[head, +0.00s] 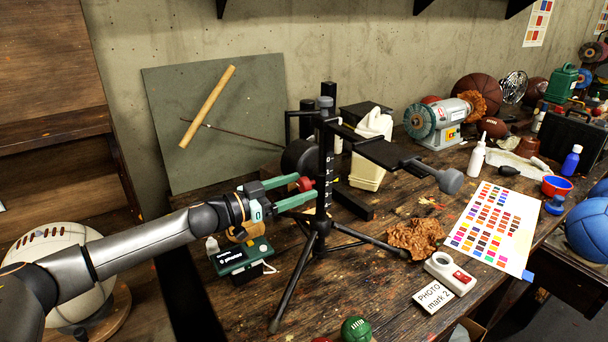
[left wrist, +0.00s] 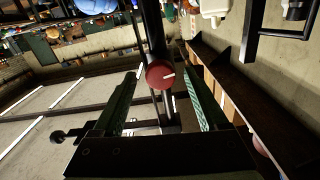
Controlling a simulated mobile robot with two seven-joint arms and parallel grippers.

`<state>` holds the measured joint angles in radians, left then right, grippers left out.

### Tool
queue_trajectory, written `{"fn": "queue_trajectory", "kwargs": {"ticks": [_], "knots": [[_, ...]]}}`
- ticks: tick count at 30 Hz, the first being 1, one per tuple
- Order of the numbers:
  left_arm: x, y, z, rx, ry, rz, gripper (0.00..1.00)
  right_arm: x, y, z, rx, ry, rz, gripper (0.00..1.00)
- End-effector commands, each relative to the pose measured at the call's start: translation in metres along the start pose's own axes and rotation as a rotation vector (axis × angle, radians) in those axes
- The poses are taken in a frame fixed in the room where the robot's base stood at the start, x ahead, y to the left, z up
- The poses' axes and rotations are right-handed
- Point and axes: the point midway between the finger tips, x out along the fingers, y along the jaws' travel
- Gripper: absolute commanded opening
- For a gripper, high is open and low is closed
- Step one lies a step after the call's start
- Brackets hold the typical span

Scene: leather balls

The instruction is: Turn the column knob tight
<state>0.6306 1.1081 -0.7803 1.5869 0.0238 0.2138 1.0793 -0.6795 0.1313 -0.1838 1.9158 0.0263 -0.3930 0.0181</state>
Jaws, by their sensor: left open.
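The column knob (head: 305,184) is a small red knob on the left side of a black stand's column (head: 325,150). In the left wrist view the knob (left wrist: 160,74) shows as a dark red disc with a white mark pointing right and slightly up. My left gripper (head: 299,191) is open, its green fingers pointing at the column with the knob around their tips. In the left wrist view the knob appears between and beyond the two fingers (left wrist: 163,95). I cannot tell whether either finger touches it. My right gripper is not in view.
The stand's tripod legs (head: 288,285) spread over the workbench, and its arm carries a dark plate (head: 388,152) to the right. A green box (head: 240,258) lies below my left gripper. A brown crumpled rag (head: 415,238) and colour chart (head: 494,228) lie right.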

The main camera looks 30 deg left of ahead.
Motion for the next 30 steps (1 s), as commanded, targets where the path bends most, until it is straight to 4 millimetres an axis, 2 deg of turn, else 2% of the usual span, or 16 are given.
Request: {"fn": "queue_trajectory", "kwargs": {"ticks": [6,17,30], "knots": [[0.019,0.000,-0.001,0.000,0.002,-0.001,0.76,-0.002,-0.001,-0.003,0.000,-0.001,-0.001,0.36],[0.022,-0.001,0.001,0.000,0.000,-0.001,0.75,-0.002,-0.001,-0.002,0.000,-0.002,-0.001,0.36],[0.021,-0.001,0.001,0.000,0.000,-0.001,0.25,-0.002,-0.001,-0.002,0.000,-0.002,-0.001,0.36]]}}
